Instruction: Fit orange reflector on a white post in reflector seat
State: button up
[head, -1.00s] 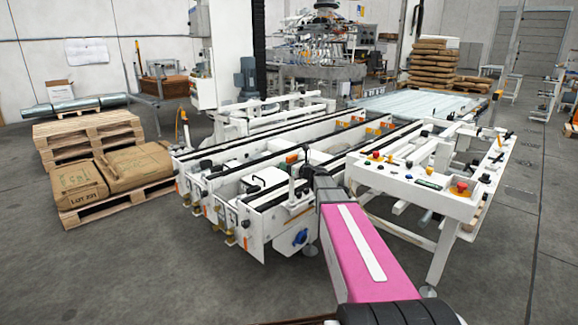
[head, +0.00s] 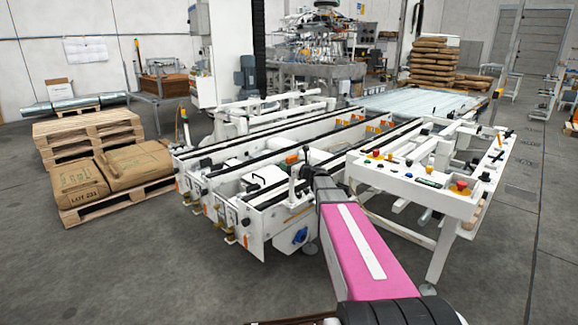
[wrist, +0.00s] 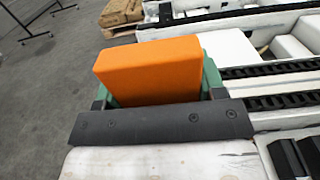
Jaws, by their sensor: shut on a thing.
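The orange reflector (wrist: 148,70) is a plain orange block in the wrist view. My gripper (wrist: 158,84) is shut on it, with green finger pads at its left and right sides. The reflector's lower part is hidden behind the dark bar of my gripper. In the head view the reflector (head: 291,159) is a small orange patch over the near end of the white conveyor frame (head: 262,222). I cannot clearly pick out the reflector seat or its white post, and cannot tell whether the reflector touches anything.
White rails with black chain strips (wrist: 265,71) lie to the right in the wrist view. A white control table (head: 420,197) with buttons stands right of my arm. Pallets with brown sacks (head: 135,165) are at the left. Grey floor is open in the left foreground.

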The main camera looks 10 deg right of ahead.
jog(key=o, duration=1.5)
jog(key=v, duration=1)
jog(key=shift+s+d, duration=0.2)
jog(key=shift+s, duration=0.1)
